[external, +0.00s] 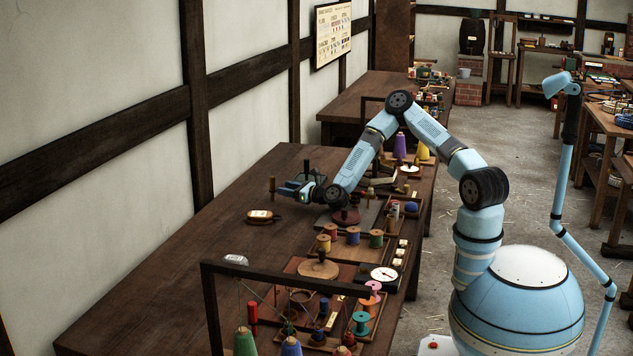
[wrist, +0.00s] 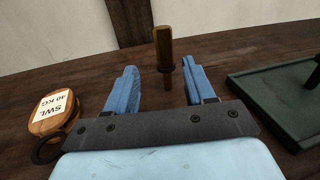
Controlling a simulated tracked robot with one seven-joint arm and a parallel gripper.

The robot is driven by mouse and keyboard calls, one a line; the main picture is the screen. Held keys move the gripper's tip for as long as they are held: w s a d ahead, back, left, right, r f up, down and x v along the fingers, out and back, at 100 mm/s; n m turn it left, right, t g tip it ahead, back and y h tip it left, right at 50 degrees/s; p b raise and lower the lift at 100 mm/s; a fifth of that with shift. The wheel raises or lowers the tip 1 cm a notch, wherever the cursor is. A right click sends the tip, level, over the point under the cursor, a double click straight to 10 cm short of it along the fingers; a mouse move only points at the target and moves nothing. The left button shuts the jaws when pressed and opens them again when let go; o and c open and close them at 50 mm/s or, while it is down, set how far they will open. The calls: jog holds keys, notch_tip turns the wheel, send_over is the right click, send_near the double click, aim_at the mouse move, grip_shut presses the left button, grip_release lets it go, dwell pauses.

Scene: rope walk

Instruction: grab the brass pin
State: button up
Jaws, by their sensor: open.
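The brass pin (wrist: 163,46) stands upright on the dark table in the wrist view, with a golden-brown upper part and a darker, thinner lower part. In the external view it is a small upright piece (external: 272,184) at the tip of my gripper. My gripper (wrist: 159,70) is open, its two blue fingers to the left and right of the pin's lower part in the wrist view, with a gap on each side. In the external view my gripper (external: 287,189) reaches left, low over the table. I cannot tell how far the pin lies between the fingers.
A wooden block labelled SWL 40 KG (wrist: 54,111) with a dark ring lies left of my gripper. A green tray (wrist: 268,101) with a dark post stands to the right. Spools (external: 353,235) and other items crowd the table's right side. The table's left side is mostly clear.

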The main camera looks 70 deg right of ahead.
aim_at(272, 190)
jog(key=shift+w+d+f+m, duration=0.15)
jog(key=shift+d+m, duration=0.2)
jog(key=shift+m, duration=0.05)
jog(key=shift+w+d, duration=0.2)
jog(key=shift+w, duration=1)
jog(key=shift+w+d, duration=0.25)
jog(key=shift+w, duration=0.9)
jog(key=shift+w+d, duration=0.2)
jog(key=shift+w, duration=1)
jog(key=shift+c, duration=0.4)
grip_shut()
